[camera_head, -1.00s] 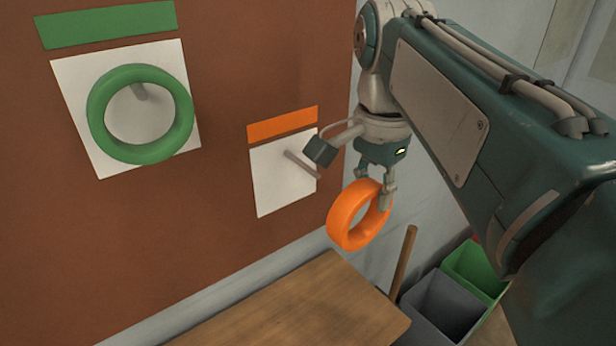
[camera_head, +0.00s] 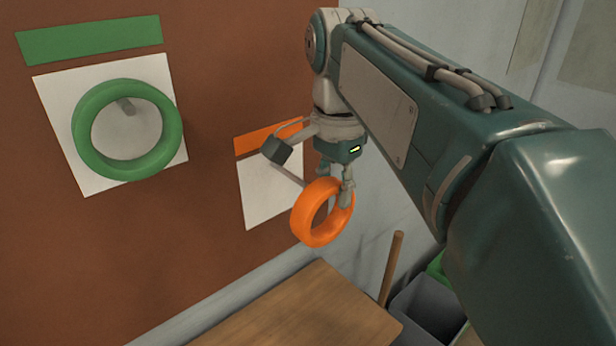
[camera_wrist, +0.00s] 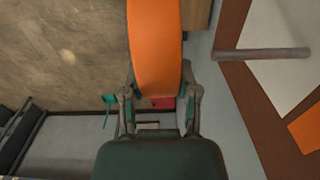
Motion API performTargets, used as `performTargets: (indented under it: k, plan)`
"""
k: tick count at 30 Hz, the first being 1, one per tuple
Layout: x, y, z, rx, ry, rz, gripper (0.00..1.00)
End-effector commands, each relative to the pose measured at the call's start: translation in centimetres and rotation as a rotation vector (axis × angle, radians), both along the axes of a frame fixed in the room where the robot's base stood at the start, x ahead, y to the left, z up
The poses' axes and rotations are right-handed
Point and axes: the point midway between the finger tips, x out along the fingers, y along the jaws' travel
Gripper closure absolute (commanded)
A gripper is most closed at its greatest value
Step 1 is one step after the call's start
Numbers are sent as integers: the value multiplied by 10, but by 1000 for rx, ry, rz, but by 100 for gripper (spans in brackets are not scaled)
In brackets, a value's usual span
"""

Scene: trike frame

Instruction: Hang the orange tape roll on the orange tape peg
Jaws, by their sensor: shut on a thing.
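The orange tape roll (camera_head: 307,228) is a thick ring held upright in front of the board in the head view. My gripper (camera_head: 346,192) is shut on its upper right rim. The roll also fills the top middle of the wrist view (camera_wrist: 155,45), between the two fingers (camera_wrist: 160,98). The orange tape peg (camera_head: 287,174) is a grey rod on a white panel under an orange label. In the head view its outer end runs close to the roll's upper left edge. In the wrist view the peg (camera_wrist: 262,53) lies right of the roll, with a gap between them.
A green roll (camera_head: 88,165) hangs on a peg at left under a green label. A wooden table (camera_head: 300,310) lies below, with an upright wooden stick (camera_head: 391,268) beside it. A grey bin (camera_head: 425,305) stands at the lower right. The air around the roll is free.

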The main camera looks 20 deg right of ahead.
Motion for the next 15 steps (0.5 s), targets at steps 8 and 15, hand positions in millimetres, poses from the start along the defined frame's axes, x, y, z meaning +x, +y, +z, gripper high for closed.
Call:
performTargets:
  k: [8, 15]
  plan:
    - [14, 8, -1, -3, 0, 0, 100]
    - [26, 13, -2, -5, -1, 0, 100]
